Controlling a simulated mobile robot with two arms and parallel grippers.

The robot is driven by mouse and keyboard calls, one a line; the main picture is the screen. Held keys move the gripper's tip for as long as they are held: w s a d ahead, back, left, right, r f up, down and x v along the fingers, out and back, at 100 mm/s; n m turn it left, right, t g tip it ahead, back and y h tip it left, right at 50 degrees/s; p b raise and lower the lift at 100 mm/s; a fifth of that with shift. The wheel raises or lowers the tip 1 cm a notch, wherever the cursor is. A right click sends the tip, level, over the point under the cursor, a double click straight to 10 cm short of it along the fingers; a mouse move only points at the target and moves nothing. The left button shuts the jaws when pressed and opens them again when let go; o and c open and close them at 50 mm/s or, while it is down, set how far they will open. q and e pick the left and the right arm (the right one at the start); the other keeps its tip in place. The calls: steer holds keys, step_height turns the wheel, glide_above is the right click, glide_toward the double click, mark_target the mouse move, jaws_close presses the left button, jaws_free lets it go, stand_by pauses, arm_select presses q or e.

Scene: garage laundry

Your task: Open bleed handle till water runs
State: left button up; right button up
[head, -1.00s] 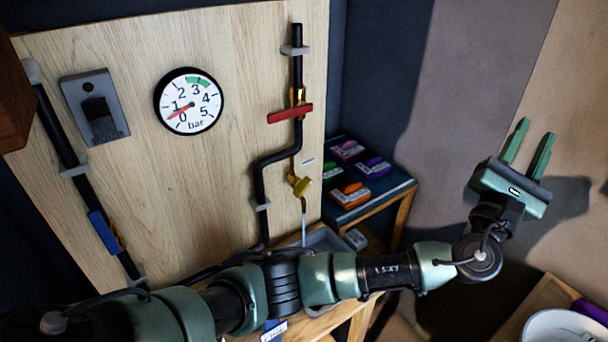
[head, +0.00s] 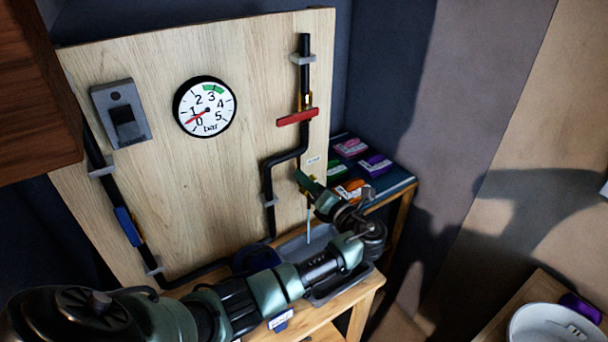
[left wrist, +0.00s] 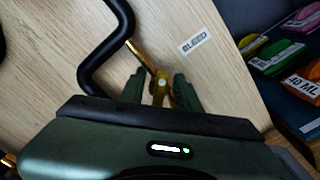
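The brass bleed valve (left wrist: 160,90) is on the black pipe on the wooden board, beside a "BLEED" label (left wrist: 194,42). My left gripper (head: 308,180) is at this valve and hides most of it in the head view. In the left wrist view its two fingers (left wrist: 160,92) stand apart on either side of the brass handle, with gaps visible. A thin pale-blue stream of water (head: 308,222) runs down below the valve toward a grey tray (head: 325,291). The gauge (head: 205,107) has its red needle between 0 and 1 bar. My right gripper is not in view.
A red handle (head: 297,117) crosses the pipe above the bleed valve. A blue handle (head: 128,227) is on the left pipe. A small table (head: 398,190) with several coloured packs stands right of the board. A white bowl (head: 556,328) is at lower right.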

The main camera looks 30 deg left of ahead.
arm_select(q)
steer(key=shift+x, duration=1.1)
jaws_close()
